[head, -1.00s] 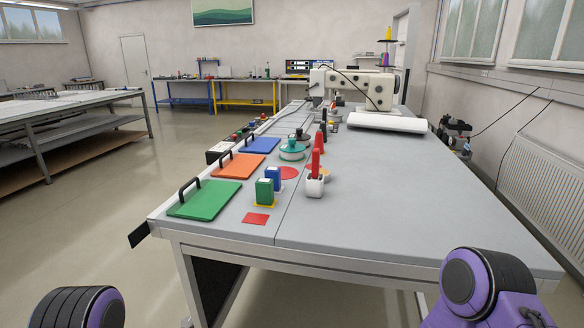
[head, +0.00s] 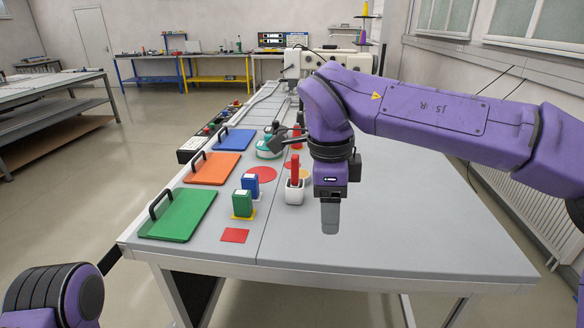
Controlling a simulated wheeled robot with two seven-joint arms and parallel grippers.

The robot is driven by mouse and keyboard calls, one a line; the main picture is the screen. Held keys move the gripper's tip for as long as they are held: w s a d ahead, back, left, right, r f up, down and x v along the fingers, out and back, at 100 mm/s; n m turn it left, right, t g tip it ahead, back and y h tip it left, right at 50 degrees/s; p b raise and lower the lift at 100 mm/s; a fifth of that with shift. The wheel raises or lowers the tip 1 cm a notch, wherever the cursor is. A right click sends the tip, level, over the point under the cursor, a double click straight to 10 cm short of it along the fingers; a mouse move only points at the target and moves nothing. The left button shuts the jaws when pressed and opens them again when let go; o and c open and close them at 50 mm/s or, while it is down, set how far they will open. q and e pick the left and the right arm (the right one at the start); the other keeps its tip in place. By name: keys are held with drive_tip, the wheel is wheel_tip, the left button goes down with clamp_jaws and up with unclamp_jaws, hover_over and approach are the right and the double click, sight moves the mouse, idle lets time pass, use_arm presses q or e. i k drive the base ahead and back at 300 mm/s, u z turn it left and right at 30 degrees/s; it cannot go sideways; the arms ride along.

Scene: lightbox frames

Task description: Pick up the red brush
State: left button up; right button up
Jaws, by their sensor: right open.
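The red brush (head: 295,169) stands upright in a small white holder (head: 294,192) near the middle of the grey table, left of my right arm. My right gripper (head: 330,217) points down over the table, just right of the white holder and nearer to me. It is open and empty, apart from the brush. Its fingers overlap in this view, so the gap between them does not show. My left gripper is out of view.
Green (head: 180,214), orange (head: 212,166) and blue (head: 236,140) boards with black handles lie along the left edge. Green (head: 242,203) and blue (head: 250,183) blocks stand left of the holder. The table's right front is clear.

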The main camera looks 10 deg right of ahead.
sight(294, 181)
drive_tip(key=i, duration=1.1)
